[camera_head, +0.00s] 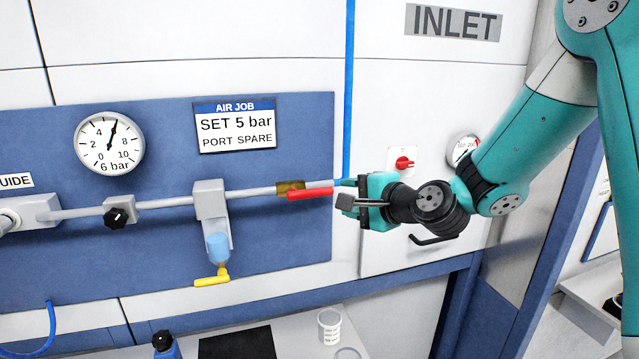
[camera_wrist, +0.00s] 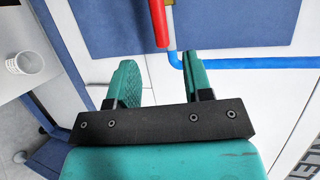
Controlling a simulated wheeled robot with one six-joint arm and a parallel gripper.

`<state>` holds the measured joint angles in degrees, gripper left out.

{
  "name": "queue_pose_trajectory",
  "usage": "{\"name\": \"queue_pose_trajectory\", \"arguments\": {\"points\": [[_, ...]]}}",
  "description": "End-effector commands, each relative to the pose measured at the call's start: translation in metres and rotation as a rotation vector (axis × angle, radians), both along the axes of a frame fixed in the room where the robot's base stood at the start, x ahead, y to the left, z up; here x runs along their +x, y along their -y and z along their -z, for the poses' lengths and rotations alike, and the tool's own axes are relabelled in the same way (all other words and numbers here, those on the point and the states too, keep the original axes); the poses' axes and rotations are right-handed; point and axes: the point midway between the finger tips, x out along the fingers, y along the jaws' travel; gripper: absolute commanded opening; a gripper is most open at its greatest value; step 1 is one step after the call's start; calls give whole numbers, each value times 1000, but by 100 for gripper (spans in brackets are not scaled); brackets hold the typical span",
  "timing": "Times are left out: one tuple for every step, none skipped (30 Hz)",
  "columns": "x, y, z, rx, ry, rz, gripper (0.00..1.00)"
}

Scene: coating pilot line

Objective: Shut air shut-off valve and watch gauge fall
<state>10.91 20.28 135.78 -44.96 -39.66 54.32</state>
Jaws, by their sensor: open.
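The air shut-off valve (camera_head: 291,187) is a brass body on a grey pipe at the right of the blue panel. Its red lever (camera_head: 312,193) lies along the pipe and points right; it also shows at the top of the wrist view (camera_wrist: 158,20). The round gauge (camera_head: 109,143) is at the upper left, its needle pointing up and slightly right, near where 6 belongs. My gripper (camera_head: 347,192) is just right of the lever's end. In the wrist view its open, empty fingers (camera_wrist: 163,80) are spread with the lever beyond the gap, apart from both.
A filter unit with a yellow handle (camera_head: 212,280) hangs left of the valve. A black knob (camera_head: 116,216) sits further left. Blue tubing (camera_head: 349,90) runs up behind my gripper. A red switch (camera_head: 404,163) is right. A white cup (camera_head: 329,326) stands on the bench below.

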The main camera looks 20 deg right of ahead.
Motion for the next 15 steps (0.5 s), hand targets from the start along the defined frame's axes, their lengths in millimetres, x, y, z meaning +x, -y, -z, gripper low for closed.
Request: {"name": "queue_pose_trajectory", "arguments": {"points": [[10, -7, -1, -1, -3, -5, 46], [17, -9, 0, -2, -2, -6, 46], [25, -13, 2, -1, -2, -4, 46], [31, -15, 4, -2, -2, -5, 46], [37, -18, 6, -2, -2, -6, 46], [44, -21, 8, -2, -1, -4, 46], [50, -23, 9, -2, -1, -4, 46], [55, -25, 11, -1, -1, -5, 46], [61, -28, 13, -2, -2, -4, 46], [65, -30, 14, -2, -1, -4, 46], [69, -31, 15, -2, 0, -4, 46], [74, -33, 17, -3, -1, -3, 46], [77, -34, 18, -3, 0, -3, 46], [80, -35, 19, -2, 0, -3, 46], [83, -36, 20, -1, 1, -2, 46]]}}
